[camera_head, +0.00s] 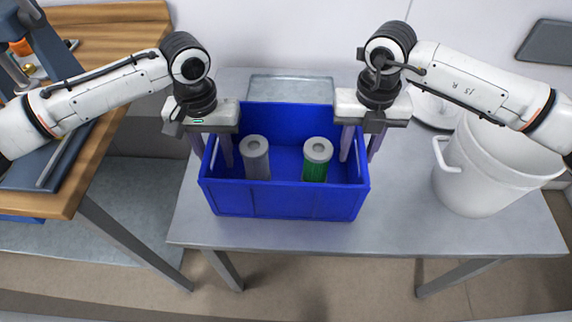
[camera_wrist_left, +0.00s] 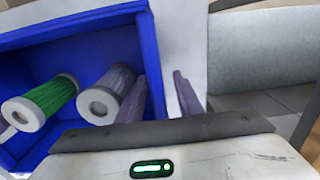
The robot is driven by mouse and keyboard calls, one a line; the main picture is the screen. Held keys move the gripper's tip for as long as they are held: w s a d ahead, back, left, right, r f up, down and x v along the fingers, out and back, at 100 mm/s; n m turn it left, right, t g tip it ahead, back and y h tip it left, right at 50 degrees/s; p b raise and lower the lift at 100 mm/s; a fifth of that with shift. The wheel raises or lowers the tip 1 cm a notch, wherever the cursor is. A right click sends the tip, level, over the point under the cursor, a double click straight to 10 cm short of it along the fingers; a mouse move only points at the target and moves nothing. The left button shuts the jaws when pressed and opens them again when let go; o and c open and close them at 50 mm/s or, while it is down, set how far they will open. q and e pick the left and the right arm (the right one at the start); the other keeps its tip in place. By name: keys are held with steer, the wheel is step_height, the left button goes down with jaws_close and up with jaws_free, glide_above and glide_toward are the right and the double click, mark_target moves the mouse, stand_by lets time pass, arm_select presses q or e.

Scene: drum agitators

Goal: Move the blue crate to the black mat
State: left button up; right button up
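The blue crate (camera_head: 285,200) stands on a grey metal table. It holds a grey cartridge (camera_head: 256,160) and a green cartridge (camera_head: 317,160), both upright with pale caps. My left gripper (camera_head: 213,158) is at the crate's left wall, one finger inside and one outside. In the left wrist view its fingers (camera_wrist_left: 160,100) are apart, with the blue wall (camera_wrist_left: 155,65) between them. My right gripper (camera_head: 360,152) straddles the right wall the same way, its fingers apart. I cannot make out a black mat for certain; a dark slab (camera_head: 48,165) lies on the wooden table at left.
A white bucket (camera_head: 478,180) stands right of the crate. A metal tray (camera_head: 290,88) lies behind it. The wooden table (camera_head: 112,75) is at the left, across a gap from the metal table (camera_head: 400,225). A dark panel (camera_head: 547,41) is at the upper right.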

arm_select(q)
steer(key=shift+f, duration=0.3)
arm_select(e)
steer(key=shift+f, duration=0.25)
arm_select(q)
jaws_close()
arm_select(e)
jaws_close()
arm_select(q)
steer(key=shift+r, duration=0.1)
arm_select(e)
steer(key=shift+r, duration=0.1)
stand_by(0.6)
